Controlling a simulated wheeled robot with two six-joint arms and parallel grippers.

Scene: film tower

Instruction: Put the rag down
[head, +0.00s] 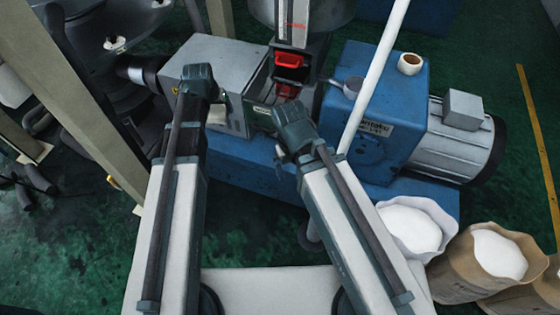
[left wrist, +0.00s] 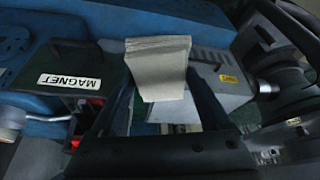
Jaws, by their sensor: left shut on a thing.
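A folded grey-white rag (left wrist: 160,68) is between the fingers of my left gripper (left wrist: 163,84) in the left wrist view. The gripper is shut on it, and its folded layers show at the top edge. In the head view my left gripper (head: 215,103) is over the front of the grey metal box (head: 205,58), and the rag is hard to make out there. My right arm ends to the right of it, in front of the blue machine. The jaws of my right gripper are too hidden to judge.
A dark plate with a handle and a MAGNET label (left wrist: 75,78) lies beside the rag in the left wrist view. A red housing (head: 289,62) is behind the arms. A blue gearbox (head: 385,85), a white pole (head: 375,75) and open sacks (head: 415,228) are right.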

